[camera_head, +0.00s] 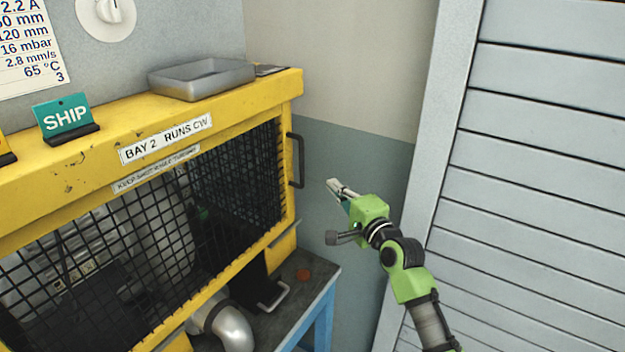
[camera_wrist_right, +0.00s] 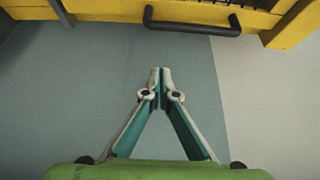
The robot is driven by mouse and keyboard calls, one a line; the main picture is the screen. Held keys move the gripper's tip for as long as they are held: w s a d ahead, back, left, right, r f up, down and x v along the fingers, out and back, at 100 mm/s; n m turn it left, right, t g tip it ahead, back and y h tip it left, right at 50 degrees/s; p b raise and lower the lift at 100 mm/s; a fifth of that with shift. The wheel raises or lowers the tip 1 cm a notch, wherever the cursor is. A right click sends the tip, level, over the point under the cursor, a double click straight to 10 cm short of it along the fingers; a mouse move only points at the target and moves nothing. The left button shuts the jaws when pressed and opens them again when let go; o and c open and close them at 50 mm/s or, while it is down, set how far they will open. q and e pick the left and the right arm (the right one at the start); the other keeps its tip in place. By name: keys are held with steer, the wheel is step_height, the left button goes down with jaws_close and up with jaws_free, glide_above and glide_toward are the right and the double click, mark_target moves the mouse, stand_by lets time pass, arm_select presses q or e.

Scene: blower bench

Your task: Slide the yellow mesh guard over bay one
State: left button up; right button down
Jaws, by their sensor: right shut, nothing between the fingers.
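The yellow mesh guard shows in the head view as dark mesh (camera_head: 262,165) in the front of a yellow frame. A dark bar handle (camera_head: 296,160) stands at its right end. The same handle (camera_wrist_right: 190,25) crosses the top of the right wrist view. My right gripper (camera_head: 337,188) is shut and empty, to the right of the handle and apart from it. In the right wrist view its fingertips (camera_wrist_right: 160,76) meet below the handle, over bare wall. Bay one is not identifiable. My left gripper is not in view.
The yellow frame (camera_head: 255,100) carries a "BAY 2 RUNS CW" label (camera_head: 166,139), a metal tray (camera_head: 201,78) and a green "SHIP" sign (camera_head: 66,118). Machinery with a metal pipe elbow (camera_head: 233,330) shows behind and below the mesh. A slatted grey panel (camera_head: 545,150) stands at right.

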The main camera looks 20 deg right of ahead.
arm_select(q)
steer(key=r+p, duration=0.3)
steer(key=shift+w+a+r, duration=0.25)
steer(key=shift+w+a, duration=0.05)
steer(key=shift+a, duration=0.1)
arm_select(e)
steer(key=w+a, duration=0.4)
steer(key=shift+w+a, duration=0.25)
steer(key=shift+w, duration=0.05)
steer(key=shift+w, duration=0.1)
steer(key=shift+f, duration=0.1)
